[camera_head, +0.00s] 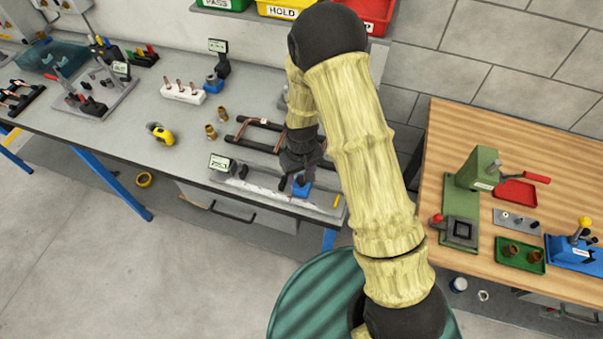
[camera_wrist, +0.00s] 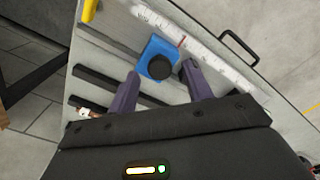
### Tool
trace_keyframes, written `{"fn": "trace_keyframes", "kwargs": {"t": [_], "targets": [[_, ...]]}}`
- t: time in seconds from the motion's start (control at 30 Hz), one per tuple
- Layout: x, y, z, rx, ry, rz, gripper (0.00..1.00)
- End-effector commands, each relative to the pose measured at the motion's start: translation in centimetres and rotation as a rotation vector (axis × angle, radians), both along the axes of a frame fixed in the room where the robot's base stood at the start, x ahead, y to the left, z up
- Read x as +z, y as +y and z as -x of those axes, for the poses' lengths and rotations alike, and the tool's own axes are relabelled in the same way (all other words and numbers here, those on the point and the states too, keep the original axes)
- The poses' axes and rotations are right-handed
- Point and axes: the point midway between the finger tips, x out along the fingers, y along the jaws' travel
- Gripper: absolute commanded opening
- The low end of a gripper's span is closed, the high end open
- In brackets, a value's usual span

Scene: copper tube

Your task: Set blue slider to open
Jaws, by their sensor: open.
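The blue slider (camera_wrist: 157,58) sits on a rail beside a white ruled scale (camera_wrist: 200,45); a black round knob (camera_wrist: 160,67) is on it. In the head view the slider (camera_head: 301,187) is low on the bench fixture, just below my gripper (camera_head: 299,172). In the wrist view my gripper (camera_wrist: 163,88) is open, with one finger left and one right of the slider's near end. I cannot tell whether the fingers touch it. A small display (camera_head: 222,163) stands at the left end of the scale.
A dark frame with copper tube (camera_head: 258,134) lies behind the slider fixture. A wooden table (camera_head: 455,135) with a green press (camera_head: 470,185) is at the right. The bench front edge is close to the fixture.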

Motion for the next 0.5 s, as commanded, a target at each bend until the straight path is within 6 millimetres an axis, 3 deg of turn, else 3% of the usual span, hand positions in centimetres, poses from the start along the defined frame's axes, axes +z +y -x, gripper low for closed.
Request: {"fn": "trace_keyframes", "kwargs": {"t": [0.2, 0.43, 0.5], "targets": [[-1.2, -0.04, 0.04, -0.001, 0.001, 0.0, 0.5], [-1.26, 0.01, 0.04, 0.001, 0.0, 0.0, 0.5], [-1.26, 0.02, 0.04, 0.001, 0.0, 0.0, 0.38]]}}
